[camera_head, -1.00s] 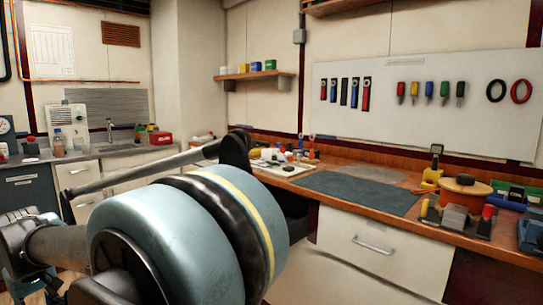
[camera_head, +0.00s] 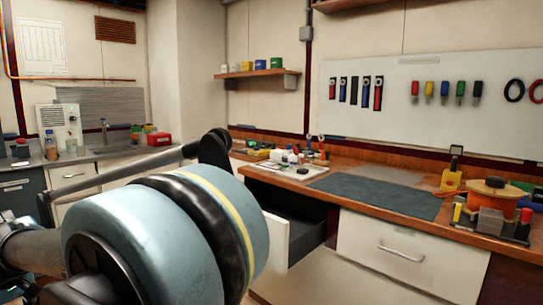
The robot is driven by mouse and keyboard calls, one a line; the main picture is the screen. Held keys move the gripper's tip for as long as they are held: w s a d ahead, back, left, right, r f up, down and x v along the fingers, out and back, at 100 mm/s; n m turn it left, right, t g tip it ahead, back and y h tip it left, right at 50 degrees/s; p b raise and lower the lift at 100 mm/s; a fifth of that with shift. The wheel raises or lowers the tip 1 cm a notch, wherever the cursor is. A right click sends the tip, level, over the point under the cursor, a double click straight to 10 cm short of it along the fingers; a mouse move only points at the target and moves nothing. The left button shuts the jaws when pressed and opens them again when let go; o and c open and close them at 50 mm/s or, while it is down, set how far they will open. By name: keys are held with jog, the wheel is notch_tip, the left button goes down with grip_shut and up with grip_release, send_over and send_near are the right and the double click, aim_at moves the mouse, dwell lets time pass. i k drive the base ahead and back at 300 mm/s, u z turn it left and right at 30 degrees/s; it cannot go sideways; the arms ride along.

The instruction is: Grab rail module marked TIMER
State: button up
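No rail module with a readable TIMER mark shows in the head view. An open drawer (camera_head: 290,226) sticks out under the workbench, left of a shut drawer (camera_head: 386,249); its inside looks dark and I cannot make out any contents. My arm fills the lower left in front of the bench. My gripper cannot be made out in this view.
The wooden workbench (camera_head: 300,183) carries a dark mat (camera_head: 385,194), a white tray (camera_head: 262,165) with small bottles, an orange spool (camera_head: 495,195) and a yellow tool (camera_head: 451,178). Tools hang on a white board (camera_head: 430,110). A sink counter (camera_head: 110,150) stands at the back left.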

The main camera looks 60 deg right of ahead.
aim_at(288, 150)
jog(key=z, duration=0.05)
jog(key=i, duration=2.9)
jog(key=z, duration=3.95)
jog(key=i, duration=0.75)
